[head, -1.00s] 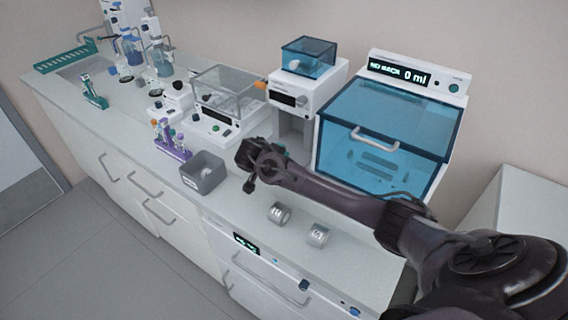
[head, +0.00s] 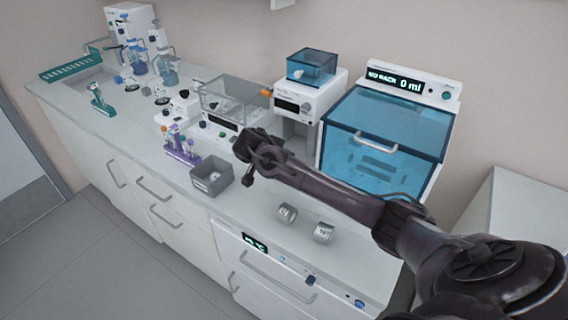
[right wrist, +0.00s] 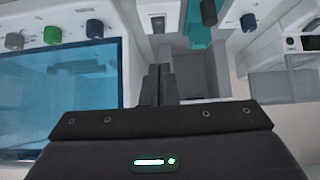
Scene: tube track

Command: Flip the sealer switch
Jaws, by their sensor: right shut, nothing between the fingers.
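My right gripper (head: 246,160) is above the counter, just right of the grey bin and in front of the white instruments. In the right wrist view its two dark fingers (right wrist: 158,85) are together, with nothing seen between them. No part is clearly marked as the sealer or its switch. A white instrument (head: 296,103) with a dark display and a small blue lid stands behind the gripper. A larger white machine (head: 440,96) with a blue window and a "0 ml" display stands to its right. My left gripper is not in view.
The grey bin (head: 212,183) and a purple tube rack (head: 180,152) stand left of the gripper. Two metal cylinders (head: 287,212) (head: 323,233) lie on the counter below my arm. A clear-lidded device (head: 235,100) stands at the back. The front right counter is mostly clear.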

